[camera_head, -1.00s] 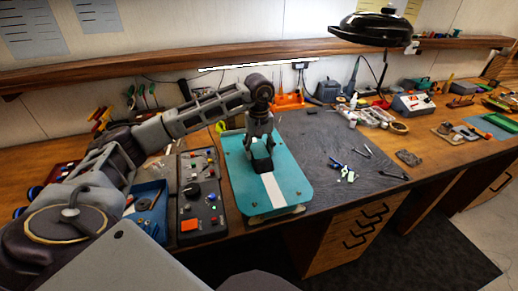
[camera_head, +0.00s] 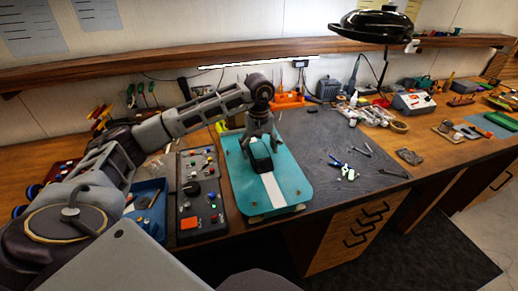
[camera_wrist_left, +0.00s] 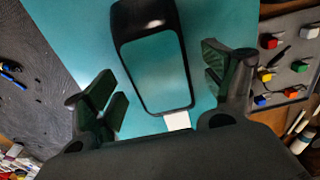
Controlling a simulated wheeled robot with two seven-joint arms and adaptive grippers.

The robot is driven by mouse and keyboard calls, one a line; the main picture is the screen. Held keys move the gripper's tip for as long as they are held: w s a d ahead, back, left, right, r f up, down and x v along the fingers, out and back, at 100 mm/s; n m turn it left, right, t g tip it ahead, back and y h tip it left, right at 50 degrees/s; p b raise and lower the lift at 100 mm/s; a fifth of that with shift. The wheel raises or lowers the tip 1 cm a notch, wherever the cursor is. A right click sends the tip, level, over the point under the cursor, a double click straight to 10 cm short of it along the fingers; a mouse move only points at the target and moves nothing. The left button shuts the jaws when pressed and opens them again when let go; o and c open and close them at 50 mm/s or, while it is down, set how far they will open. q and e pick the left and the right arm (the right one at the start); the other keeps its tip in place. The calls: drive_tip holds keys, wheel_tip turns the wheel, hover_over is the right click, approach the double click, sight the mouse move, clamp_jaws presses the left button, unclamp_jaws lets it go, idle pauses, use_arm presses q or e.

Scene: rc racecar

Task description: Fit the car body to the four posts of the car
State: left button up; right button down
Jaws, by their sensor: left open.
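The car body (camera_head: 288,186) is a flat teal panel with a white stripe and a raised black cabin (camera_head: 261,158). It lies roughly level on the bench at the middle of the head view. Small pale parts show under its near edge; the posts and most of the car underneath are hidden. My left gripper (camera_head: 260,144) is over the cabin, open. In the left wrist view its fingers (camera_wrist_left: 160,78) stand apart on either side of the black cabin (camera_wrist_left: 122,62), with teal visible around them. My right gripper is not in view.
A black control box (camera_head: 201,208) with knobs and a blue bin (camera_head: 147,203) stand left of the body. A dark mat (camera_head: 330,140) with small tools (camera_head: 343,170) lies to the right. A black lamp (camera_head: 375,26) hangs above the bench's back.

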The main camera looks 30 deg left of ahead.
use_arm(q)
wheel_tip(320, 180, up, 12)
idle(0.9)
drive_tip(key=shift+r, duration=0.1)
idle(1.1)
wheel_tip(320, 180, up, 9)
drive_tip(key=p, duration=0.9)
drive_tip(key=shift+r+p, duration=0.5)
drive_tip(key=shift+p, duration=0.1)
drive_tip(key=shift+f, duration=0.1)
